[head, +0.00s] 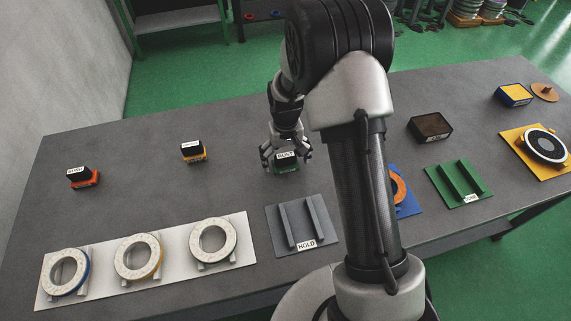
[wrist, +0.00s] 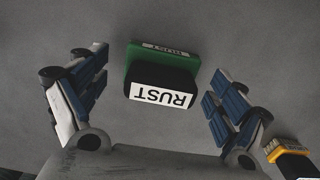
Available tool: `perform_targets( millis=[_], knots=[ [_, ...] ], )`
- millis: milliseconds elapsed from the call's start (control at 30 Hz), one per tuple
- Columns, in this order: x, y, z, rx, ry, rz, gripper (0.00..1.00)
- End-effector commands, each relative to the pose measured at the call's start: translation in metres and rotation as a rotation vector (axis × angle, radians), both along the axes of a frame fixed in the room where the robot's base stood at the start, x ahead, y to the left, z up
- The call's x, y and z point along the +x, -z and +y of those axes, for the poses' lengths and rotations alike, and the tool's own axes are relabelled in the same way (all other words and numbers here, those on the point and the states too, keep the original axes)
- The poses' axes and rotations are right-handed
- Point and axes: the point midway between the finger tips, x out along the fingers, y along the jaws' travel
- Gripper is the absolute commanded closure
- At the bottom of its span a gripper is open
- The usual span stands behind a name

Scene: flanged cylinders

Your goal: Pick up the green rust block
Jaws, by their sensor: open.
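The green rust block (head: 287,167) has a green base, a black upper part and a white "RUST" label. It stands on the grey table, and it also shows in the wrist view (wrist: 150,65), upside down in that picture. My gripper (head: 286,160) is low over the block in the head view. In the wrist view my gripper (wrist: 155,105) is open, with one blue-padded finger on each side of the block and visible gaps between. The block's far side is hidden in the head view.
A yellow-and-black block (head: 193,152) and a red-and-black block (head: 83,178) stand to the left. A grey HOLD fixture (head: 300,223) lies in front. A white board (head: 185,278) holds three rings. A green rack (head: 458,184) is at right. Bare table surrounds the rust block.

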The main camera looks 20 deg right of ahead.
Motion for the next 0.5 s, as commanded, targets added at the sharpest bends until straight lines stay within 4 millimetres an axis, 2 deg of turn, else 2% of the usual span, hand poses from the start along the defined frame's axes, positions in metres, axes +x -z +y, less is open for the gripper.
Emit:
perform_targets(
  millis=[67,267,500],
  knots=[
    [0.0005,0.0063,0.0003,0.0,0.0,-0.002,0.1],
    [0.0008,0.0051,0.0004,0.0,-0.001,-0.003,0.11],
    [0.0006,0.0051,0.0005,0.0,-0.001,-0.002,0.27]
  ],
)
